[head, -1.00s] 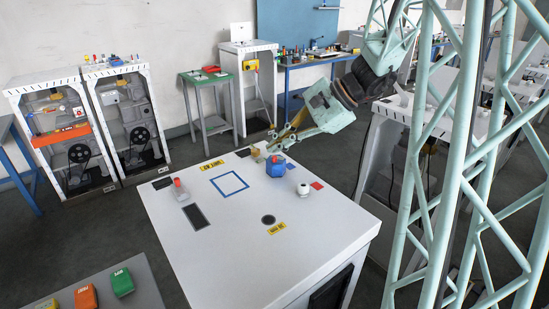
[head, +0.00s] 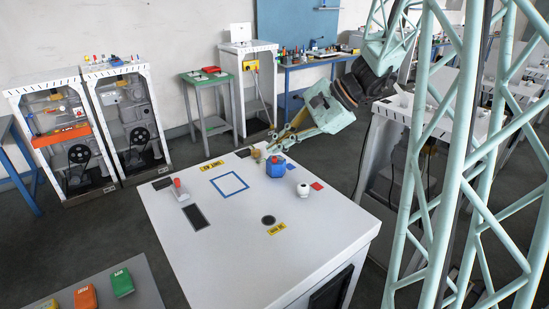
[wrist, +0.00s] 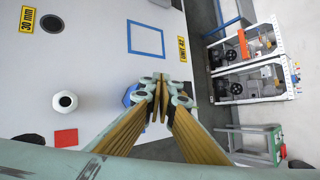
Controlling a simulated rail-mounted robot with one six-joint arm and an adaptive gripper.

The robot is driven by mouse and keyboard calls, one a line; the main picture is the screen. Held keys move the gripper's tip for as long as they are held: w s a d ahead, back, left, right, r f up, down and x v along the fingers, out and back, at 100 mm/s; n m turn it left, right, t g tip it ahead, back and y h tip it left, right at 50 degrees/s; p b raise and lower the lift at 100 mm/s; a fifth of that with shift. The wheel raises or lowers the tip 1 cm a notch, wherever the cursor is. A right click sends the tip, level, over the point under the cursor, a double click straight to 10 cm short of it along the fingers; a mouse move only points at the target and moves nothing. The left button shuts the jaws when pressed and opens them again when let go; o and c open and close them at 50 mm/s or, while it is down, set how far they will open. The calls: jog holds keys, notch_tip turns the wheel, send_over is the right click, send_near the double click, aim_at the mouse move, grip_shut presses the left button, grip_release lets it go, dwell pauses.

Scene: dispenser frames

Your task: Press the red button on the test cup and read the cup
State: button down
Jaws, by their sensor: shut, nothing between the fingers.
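A blue hexagonal block (head: 276,170) with a red spot on top stands near the back of the white table; I take it as the test cup. In the wrist view only a blue edge of it (wrist: 129,95) shows beside my fingers, which hide the rest. Its top and any reading cannot be made out. My gripper (head: 273,147) is at the back side of the block, close to it; I cannot tell whether it touches. In the wrist view my gripper (wrist: 160,88) has its fingertips together, with nothing between them.
A white round piece (head: 303,190) and a red patch (head: 317,186) lie right of the block. A small device with a red knob (head: 178,188) stands at the left. A blue outlined square (head: 229,184) is empty. The front of the white table (head: 220,265) is clear.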

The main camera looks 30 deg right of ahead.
aim_at(276, 158)
jog(key=shift+f+b, duration=1.05)
jog(key=shift+b, duration=0.05)
dwell(1.6)
jog(key=shift+r, duration=0.1)
dwell(0.4)
jog(key=shift+r+p, duration=0.6)
jog(key=shift+r, duration=0.35)
jog(key=shift+r, duration=0.1)
jog(key=shift+r+p, duration=1.5)
jog(key=shift+r, duration=0.9)
